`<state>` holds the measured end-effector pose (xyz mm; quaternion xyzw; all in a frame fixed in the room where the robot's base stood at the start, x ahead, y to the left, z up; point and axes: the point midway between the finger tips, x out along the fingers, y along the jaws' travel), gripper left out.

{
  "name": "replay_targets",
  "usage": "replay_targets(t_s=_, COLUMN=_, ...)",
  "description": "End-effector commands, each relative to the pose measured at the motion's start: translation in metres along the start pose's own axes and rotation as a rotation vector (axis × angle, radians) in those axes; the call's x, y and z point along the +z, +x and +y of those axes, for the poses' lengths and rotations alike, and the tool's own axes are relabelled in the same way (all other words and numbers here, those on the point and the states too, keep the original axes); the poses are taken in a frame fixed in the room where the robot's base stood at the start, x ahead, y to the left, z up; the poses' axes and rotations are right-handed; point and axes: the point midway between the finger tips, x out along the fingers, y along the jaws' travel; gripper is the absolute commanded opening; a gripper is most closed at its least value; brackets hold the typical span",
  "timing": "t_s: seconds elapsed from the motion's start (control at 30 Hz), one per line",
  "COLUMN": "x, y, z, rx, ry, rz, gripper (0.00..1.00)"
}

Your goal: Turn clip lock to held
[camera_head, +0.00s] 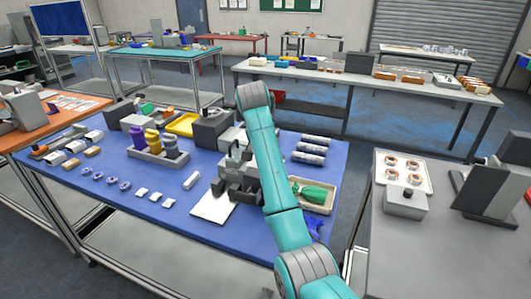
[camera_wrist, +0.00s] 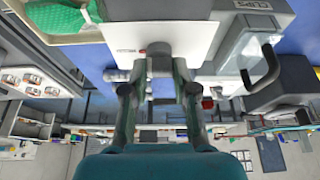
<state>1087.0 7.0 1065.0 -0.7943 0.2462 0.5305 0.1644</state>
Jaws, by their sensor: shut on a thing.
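In the wrist view, my gripper (camera_wrist: 159,72) has its two fingers closed around a dark grey knob (camera_wrist: 159,50) on a white panel (camera_wrist: 112,36). The knob appears to be the clip lock, but no held mark is readable. A small red mark shows on the panel just left of the knob. To the right is a light grey housing with a dark handle (camera_wrist: 264,68) and lettering that seems to read CLIPS. In the head view, my gripper is among grey devices on the blue table (camera_head: 120,215), and my arm partly hides that spot.
A tray with a green item (camera_head: 314,193) and several grey cylinders (camera_head: 311,150) lie right of my arm. A white sheet (camera_head: 213,207), grey bins (camera_head: 160,155) and small parts lie to the left. A grey table with a white tray (camera_head: 403,164) stands at the right.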

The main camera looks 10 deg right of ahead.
Motion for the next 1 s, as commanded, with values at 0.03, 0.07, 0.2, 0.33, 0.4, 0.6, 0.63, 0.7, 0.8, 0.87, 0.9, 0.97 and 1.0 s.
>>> replay_targets(t_s=0.03, x=0.0011, y=0.0006, z=-0.0003, rx=0.006, ry=0.010, rz=-0.004, gripper=0.00)
replay_targets(t_s=0.07, x=0.0011, y=0.0007, z=-0.0003, rx=0.009, ry=0.016, rz=-0.004, gripper=0.00)
replay_targets(t_s=0.2, x=0.0011, y=0.0009, z=-0.0001, rx=0.016, ry=0.035, rz=-0.004, gripper=0.00)
replay_targets(t_s=0.33, x=0.0011, y=0.0010, z=-0.0001, rx=0.019, ry=0.040, rz=-0.003, gripper=0.00)
replay_targets(t_s=0.4, x=0.0011, y=0.0010, z=-0.0001, rx=0.019, ry=0.040, rz=-0.003, gripper=0.00)
replay_targets(t_s=0.6, x=0.0012, y=0.0010, z=-0.0001, rx=0.018, ry=0.040, rz=-0.004, gripper=0.00)
replay_targets(t_s=0.63, x=0.0012, y=0.0010, z=-0.0001, rx=0.018, ry=0.039, rz=-0.004, gripper=0.30)
replay_targets(t_s=0.7, x=0.0011, y=0.0009, z=-0.0002, rx=0.018, ry=0.039, rz=-0.003, gripper=0.48)
replay_targets(t_s=0.8, x=0.0008, y=0.0007, z=-0.0002, rx=0.017, ry=0.039, rz=-0.003, gripper=0.53)
replay_targets(t_s=0.87, x=0.0007, y=0.0006, z=-0.0002, rx=0.017, ry=0.039, rz=-0.002, gripper=0.53)
replay_targets(t_s=0.9, x=0.0006, y=0.0005, z=-0.0002, rx=0.017, ry=0.039, rz=-0.002, gripper=0.53)
replay_targets(t_s=0.97, x=0.0005, y=0.0005, z=-0.0002, rx=0.017, ry=0.039, rz=-0.002, gripper=0.53)
replay_targets(t_s=1.0, x=0.0005, y=0.0004, z=-0.0002, rx=0.017, ry=0.039, rz=-0.002, gripper=0.53)
